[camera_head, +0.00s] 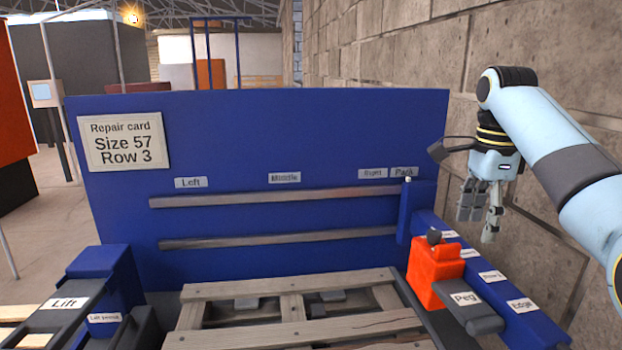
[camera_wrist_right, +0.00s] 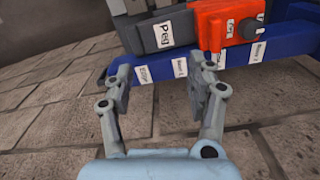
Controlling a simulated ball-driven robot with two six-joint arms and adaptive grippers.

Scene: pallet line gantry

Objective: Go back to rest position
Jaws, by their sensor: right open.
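My right gripper (camera_head: 481,215) hangs at the right of the head view, fingers pointing down, between the blue rail and the stone wall. It is open and empty. In the right wrist view its two fingers (camera_wrist_right: 163,88) stand apart with nothing between them. The blue rail (camera_wrist_right: 185,72) with small labels lies beyond the fingertips there, apart from them as far as I can tell. My left gripper does not show in either view.
An orange block (camera_head: 433,273) and a grey part labelled "Peg" (camera_head: 465,299) sit beside the blue rail (camera_head: 490,272). A wooden pallet (camera_head: 290,330) lies in front of the blue panel (camera_head: 260,135). A grey "Lift" part (camera_head: 85,296) is at left. The stone wall (camera_head: 420,60) stands close at right.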

